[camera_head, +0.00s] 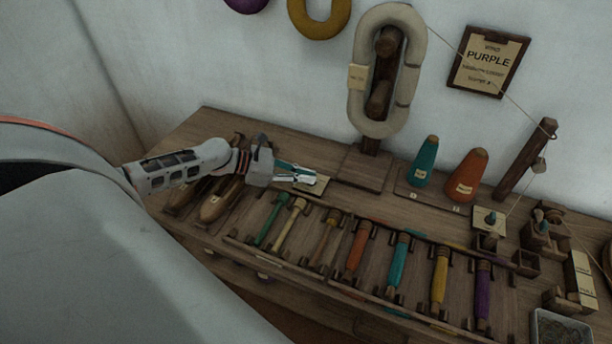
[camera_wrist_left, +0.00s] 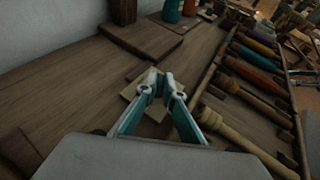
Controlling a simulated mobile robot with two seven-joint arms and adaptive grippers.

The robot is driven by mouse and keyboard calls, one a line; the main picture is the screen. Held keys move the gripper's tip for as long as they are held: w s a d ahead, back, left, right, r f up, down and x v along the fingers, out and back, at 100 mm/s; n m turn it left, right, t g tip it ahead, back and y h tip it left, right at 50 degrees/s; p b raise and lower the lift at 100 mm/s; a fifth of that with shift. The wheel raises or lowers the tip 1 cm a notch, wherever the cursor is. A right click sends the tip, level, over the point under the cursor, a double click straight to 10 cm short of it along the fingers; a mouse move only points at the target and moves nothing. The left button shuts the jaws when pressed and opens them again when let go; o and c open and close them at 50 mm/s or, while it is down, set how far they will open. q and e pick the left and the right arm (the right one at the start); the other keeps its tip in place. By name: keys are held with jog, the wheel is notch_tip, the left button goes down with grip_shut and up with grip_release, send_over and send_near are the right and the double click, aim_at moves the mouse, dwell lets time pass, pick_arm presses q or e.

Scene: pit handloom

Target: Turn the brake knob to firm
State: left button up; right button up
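A small dark knob (camera_head: 491,217) stands on a pale square plate at the right of the bench in the head view; it looks like the brake knob, but its marks are too small to read. My left gripper (camera_head: 308,177) is far to its left, low over the bench and above a pale flat plate. In the left wrist view, my left gripper's teal fingertips (camera_wrist_left: 161,78) nearly meet, with nothing seen between them, over a pale plate (camera_wrist_left: 131,93) they partly hide. My right gripper is not in view.
A rack of several colored bobbins (camera_head: 398,263) runs along the bench front. A grey yarn skein (camera_head: 358,100) stands behind, with teal (camera_head: 424,162) and orange (camera_head: 466,176) cones to its right. A thread slants to a wooden post (camera_head: 525,160) near the knob.

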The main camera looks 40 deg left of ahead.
pick_arm(q)
jog(key=o, duration=0.3)
jog(key=v, duration=1)
jog(key=shift+s+a, duration=0.25)
jog(key=shift+s+a+r, duration=0.35)
jog(key=shift+s+a, duration=0.05)
jog(key=shift+a, duration=0.05)
